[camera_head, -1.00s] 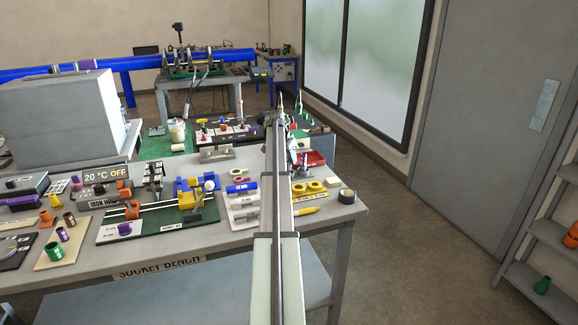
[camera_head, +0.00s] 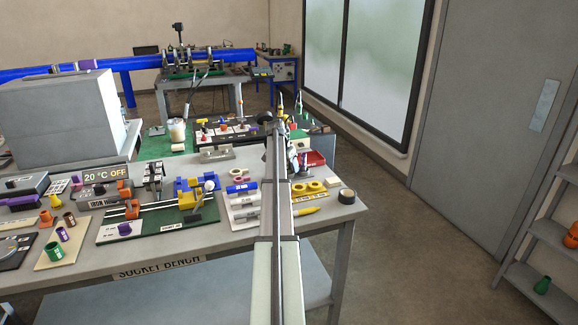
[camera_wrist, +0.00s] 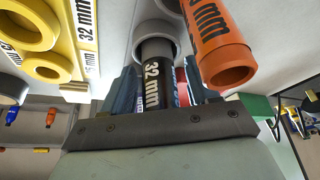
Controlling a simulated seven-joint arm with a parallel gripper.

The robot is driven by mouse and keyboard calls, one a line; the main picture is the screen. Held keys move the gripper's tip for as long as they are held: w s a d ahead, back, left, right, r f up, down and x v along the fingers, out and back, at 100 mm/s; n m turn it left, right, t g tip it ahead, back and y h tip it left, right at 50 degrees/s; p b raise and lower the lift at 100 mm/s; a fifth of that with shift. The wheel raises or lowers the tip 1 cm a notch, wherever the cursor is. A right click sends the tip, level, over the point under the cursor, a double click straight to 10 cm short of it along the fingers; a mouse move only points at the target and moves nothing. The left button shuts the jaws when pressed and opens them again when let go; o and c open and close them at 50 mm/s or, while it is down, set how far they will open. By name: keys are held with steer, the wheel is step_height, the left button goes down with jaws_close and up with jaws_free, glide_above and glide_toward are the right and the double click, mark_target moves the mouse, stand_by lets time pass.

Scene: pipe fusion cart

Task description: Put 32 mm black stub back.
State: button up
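In the wrist view, a black stub (camera_wrist: 153,82) with a white "32 mm" label and a grey far end lies between my gripper's fingers. My gripper (camera_wrist: 160,76) looks open around it, with a gap showing between the stub and the right finger. The stub's far end overlaps the mouth of a grey tube (camera_wrist: 169,29); I cannot tell whether it is inside it. In the head view, my gripper (camera_head: 282,112) is small at the far end of my arm and its fingers are not clear. I cannot pick out the stub there.
An orange pipe (camera_wrist: 225,62) lies close right of the fingers. Yellow rings (camera_wrist: 47,67) on a "32 mm" plate are at the left.

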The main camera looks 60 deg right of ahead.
steer(key=v, duration=1.2)
steer(key=shift+r, duration=0.15)
stand_by(0.5)
